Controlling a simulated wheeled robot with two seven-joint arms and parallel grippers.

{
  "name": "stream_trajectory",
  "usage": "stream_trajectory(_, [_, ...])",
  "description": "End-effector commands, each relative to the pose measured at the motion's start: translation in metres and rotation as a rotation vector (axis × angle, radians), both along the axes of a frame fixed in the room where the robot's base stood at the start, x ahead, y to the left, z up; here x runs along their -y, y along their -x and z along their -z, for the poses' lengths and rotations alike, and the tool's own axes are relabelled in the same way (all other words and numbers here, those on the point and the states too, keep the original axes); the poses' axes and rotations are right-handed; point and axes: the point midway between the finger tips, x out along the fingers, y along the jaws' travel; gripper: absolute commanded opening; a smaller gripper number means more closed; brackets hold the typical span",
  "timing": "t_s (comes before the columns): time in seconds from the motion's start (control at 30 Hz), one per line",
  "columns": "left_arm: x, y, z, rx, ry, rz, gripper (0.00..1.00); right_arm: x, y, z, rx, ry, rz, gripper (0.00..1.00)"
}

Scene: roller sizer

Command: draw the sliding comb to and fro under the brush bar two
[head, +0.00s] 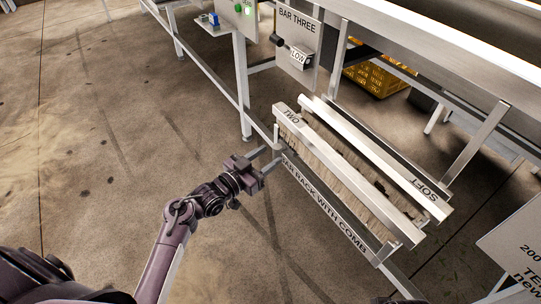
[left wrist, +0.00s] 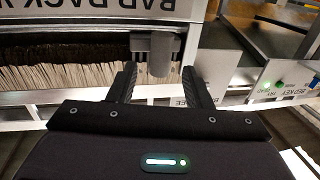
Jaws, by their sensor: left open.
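Brush bar two (head: 345,170), a pale bar marked TWO with bristles below it, lies in the rack marked BAR RACK WITH COMB (head: 325,208). Its bristles (left wrist: 60,75) fill the left of the left wrist view. My left gripper (head: 271,161) is at the rack's near-left end, with its fingers pointing at it. In the left wrist view the two fingers (left wrist: 158,83) are open, apart, with a grey block (left wrist: 158,52) between and just beyond them. This block may be the sliding comb's grip; the comb's teeth cannot be made out. My right gripper is not in view.
A second bar marked SOFT (head: 380,150) lies behind bar two. A panel marked BAR THREE (head: 297,40) with a dark knob stands above the rack's left end. A yellow crate (head: 380,78) is under the machine. The floor left of the rack is clear.

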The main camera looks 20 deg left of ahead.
Motion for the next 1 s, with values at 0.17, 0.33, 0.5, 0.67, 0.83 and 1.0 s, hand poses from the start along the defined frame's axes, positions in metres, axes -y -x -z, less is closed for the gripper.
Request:
stream_trajectory(0.17, [0.008,-0.016,0.001,0.0,0.0,-0.001,0.45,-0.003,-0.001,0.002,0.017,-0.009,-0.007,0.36])
stream_trajectory(0.33, [0.009,-0.019,0.0,-0.001,0.0,-0.001,0.45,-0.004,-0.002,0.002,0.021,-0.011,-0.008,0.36])
stream_trajectory(0.5, [0.009,-0.019,0.001,-0.002,-0.001,-0.001,0.42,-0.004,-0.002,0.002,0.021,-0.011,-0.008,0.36])
stream_trajectory(0.67, [0.009,-0.019,0.001,-0.002,-0.001,-0.001,0.22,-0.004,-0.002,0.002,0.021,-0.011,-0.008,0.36])
stream_trajectory(0.83, [0.009,-0.019,0.001,-0.002,-0.001,-0.001,0.0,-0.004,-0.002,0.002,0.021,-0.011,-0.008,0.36])
stream_trajectory(1.0, [0.009,-0.019,0.001,-0.002,-0.001,-0.001,0.0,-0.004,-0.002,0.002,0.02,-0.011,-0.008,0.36])
